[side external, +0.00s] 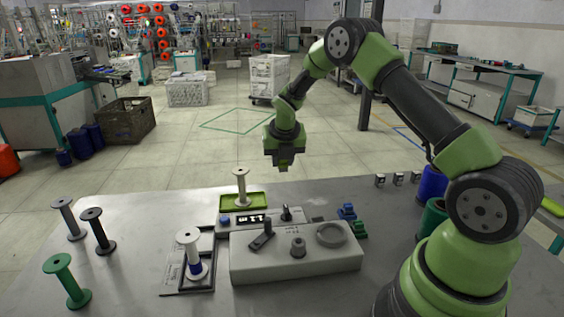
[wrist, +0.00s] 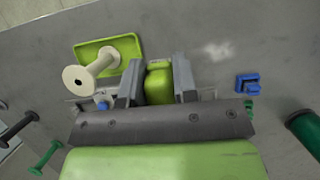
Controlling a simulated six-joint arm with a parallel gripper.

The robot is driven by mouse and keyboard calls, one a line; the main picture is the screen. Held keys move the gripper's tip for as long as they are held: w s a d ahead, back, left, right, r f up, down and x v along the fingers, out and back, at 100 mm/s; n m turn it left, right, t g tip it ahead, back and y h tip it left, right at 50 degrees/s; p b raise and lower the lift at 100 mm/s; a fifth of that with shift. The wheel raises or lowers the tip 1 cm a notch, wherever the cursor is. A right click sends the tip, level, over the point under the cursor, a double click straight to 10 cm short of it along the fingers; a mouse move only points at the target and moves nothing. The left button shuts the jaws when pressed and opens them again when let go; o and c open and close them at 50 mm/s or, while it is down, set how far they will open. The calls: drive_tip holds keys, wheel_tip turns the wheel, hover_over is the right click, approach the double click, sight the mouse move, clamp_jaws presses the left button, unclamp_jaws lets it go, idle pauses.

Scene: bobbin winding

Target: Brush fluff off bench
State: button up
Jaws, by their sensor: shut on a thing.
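A whitish, fuzzy patch of fluff (wrist: 218,50) lies on the grey bench (wrist: 260,50) in the wrist view, right of my gripper. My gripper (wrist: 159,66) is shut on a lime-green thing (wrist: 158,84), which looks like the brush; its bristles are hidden. In the side external view my gripper (side external: 284,168) hangs above the back part of the bench (side external: 130,215), behind the winding machine. I cannot make out the fluff in that view.
A lime-green tray (side external: 262,206) with a cream bobbin (side external: 241,187) stands left of my gripper. The winding machine (side external: 290,262) stands in front. Blue clips (side external: 347,211) and green clips (side external: 358,229) lie to the right. Loose bobbins stand on the left.

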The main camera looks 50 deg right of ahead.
sight(323, 198)
drive_tip(key=shift+o, duration=0.6)
drive_tip(key=s+d+m+g, duration=0.1)
drive_tip(key=s+d+m, duration=0.1)
drive_tip(key=s+m, duration=0.1)
drive_tip(key=s+d+f+m+g, duration=0.1)
drive_tip(key=s+d+m, duration=0.2)
drive_tip(key=s+d+f+m+g+h, duration=0.1)
drive_tip(key=s+d+m, duration=0.1)
drive_tip(key=s+m, duration=0.1)
drive_tip(key=shift+s+d+f, duration=0.1)
drive_tip(key=shift+s+d, duration=0.2)
drive_tip(key=shift+s, duration=0.05)
drive_tip(key=shift+c, duration=0.2)
drive_tip(key=shift+f, duration=3.05)
wheel_tip(323, 198, down, 2)
drive_tip(key=shift+f, duration=0.1)
drive_tip(key=shift+w+a, duration=0.65)
drive_tip(key=shift+c, duration=0.3)
drive_tip(key=shift+w+a, duration=2.1)
drive_tip(key=s+d, duration=0.5)
drive_tip(key=shift+s+d, duration=0.35)
wheel_tip(323, 198, up, 8)
drive_tip(key=shift+r, duration=0.2)
